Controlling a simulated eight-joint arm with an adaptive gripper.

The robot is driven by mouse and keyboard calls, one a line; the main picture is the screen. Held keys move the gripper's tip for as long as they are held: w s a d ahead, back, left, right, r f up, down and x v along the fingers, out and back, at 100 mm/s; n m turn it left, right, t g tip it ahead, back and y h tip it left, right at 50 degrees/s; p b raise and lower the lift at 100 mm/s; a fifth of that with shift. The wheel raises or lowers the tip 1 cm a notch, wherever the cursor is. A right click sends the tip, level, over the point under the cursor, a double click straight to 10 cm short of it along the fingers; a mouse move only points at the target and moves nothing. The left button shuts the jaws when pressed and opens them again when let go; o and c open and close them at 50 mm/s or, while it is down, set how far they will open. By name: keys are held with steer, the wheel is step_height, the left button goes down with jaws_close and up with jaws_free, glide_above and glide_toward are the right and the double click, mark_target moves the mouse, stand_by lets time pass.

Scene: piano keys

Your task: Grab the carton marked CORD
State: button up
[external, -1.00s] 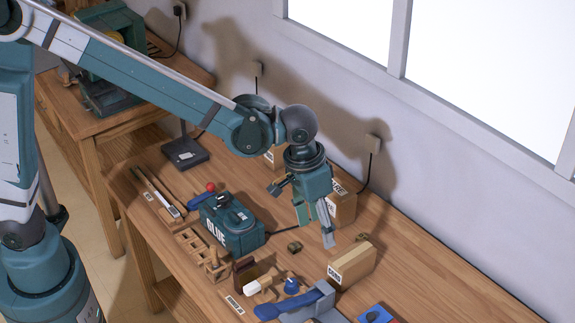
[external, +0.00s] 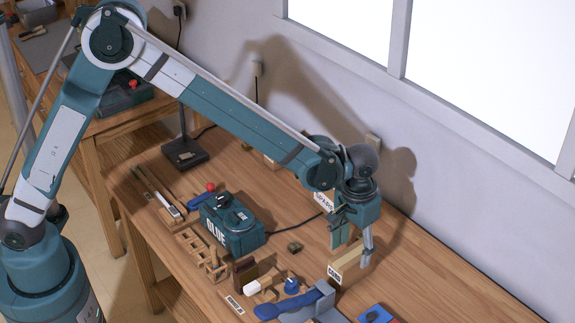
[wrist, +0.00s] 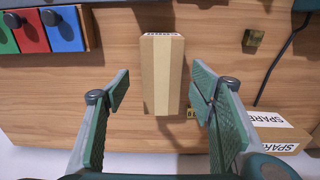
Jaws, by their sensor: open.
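The carton marked CORD (external: 345,266) is a small tan box with a white label, standing on the wooden workbench near the wall. In the wrist view the carton (wrist: 162,75) shows from above, with a pale tape strip down its middle and part of a label at its top edge. My gripper (external: 352,254) is open and is right at the carton, with fingers at its far end. In the wrist view my gripper (wrist: 161,85) has one finger on each side of the carton's near part, with gaps showing on both sides. I cannot tell how low the fingertips reach.
A carton marked SPARE (wrist: 265,135) stands beside my gripper; it is partly hidden in the external view. A small brass block (external: 294,247), a teal machine marked GLUE (external: 232,225), a blue-handled tool (external: 290,304) and coloured blocks (wrist: 45,30) are nearby. The bench right of the carton is clear.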

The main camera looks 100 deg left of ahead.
mark_target(353, 255)
steer(key=shift+w+a+f, duration=0.2)
steer(key=shift+a+f, duration=0.1)
steer(key=shift+f, duration=0.35)
steer(key=shift+f, duration=1.25)
steer(key=shift+f, duration=0.1)
steer(key=shift+a+f+b, duration=0.1)
steer(key=shift+f+b, duration=0.3)
steer(key=shift+f, duration=2.15)
steer(key=c, duration=1.1)
